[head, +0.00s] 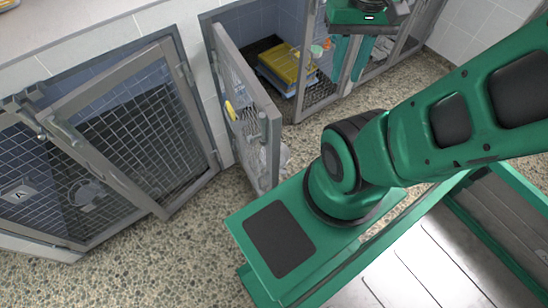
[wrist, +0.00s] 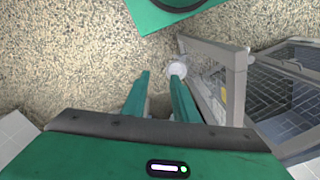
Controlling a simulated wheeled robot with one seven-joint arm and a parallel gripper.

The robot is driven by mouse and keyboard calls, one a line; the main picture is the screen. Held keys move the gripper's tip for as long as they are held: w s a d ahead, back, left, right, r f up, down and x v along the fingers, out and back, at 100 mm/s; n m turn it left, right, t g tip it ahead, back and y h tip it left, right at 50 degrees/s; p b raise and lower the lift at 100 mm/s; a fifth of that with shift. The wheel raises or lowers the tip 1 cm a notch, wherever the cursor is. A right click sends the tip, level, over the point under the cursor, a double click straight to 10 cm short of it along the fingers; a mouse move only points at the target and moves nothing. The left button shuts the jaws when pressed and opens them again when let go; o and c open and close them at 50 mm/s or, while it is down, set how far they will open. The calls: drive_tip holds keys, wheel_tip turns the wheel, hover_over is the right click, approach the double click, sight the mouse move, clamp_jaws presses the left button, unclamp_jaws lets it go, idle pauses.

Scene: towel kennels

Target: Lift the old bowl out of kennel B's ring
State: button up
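A pale, round bowl (wrist: 177,69) shows in the wrist view beside the open kennel door (wrist: 222,62), just past the tip of my right-hand finger. In the head view a whitish shape, likely the same bowl (head: 283,156), is partly hidden behind the open door (head: 246,105). The ring itself is too small to make out. My gripper (wrist: 160,76) has its two green fingers apart, with no object seen held between them. In the head view my gripper (head: 348,80) points down in front of the kennel fronts, to the right of the open door.
Kennel A's mesh door (head: 135,125) stands at the left. Inside the open kennel are a yellow tray-like item (head: 285,62) and blue material beneath it. My green base deck lies close to the open door's lower edge. Speckled floor is clear at the front left.

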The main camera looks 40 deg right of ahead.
drive_tip(key=w+d+f+n+y, duration=0.2)
drive_tip(key=w+d+f+n, duration=0.1)
drive_tip(key=w+d+f, duration=0.5)
drive_tip(key=w+d+f+n+y, duration=0.1)
drive_tip(key=w+d+f+n, duration=0.15)
drive_tip(key=w+f, duration=0.6)
drive_tip(key=w+d+f+n+y, duration=0.1)
drive_tip(key=w+d+f+y, duration=0.15)
drive_tip(key=f, duration=0.55)
drive_tip(key=w+d+f+n+y, duration=0.1)
drive_tip(key=w+d+f+y, duration=0.2)
drive_tip(key=f, duration=0.6)
drive_tip(key=n+t+y, duration=0.1)
drive_tip(key=t+y, duration=0.2)
drive_tip(key=t, duration=0.6)
approach(285, 152)
drive_tip(key=w+d+r, duration=0.1)
drive_tip(key=w+r, duration=0.3)
drive_tip(key=f+x, duration=0.1)
drive_tip(key=x, duration=0.9)
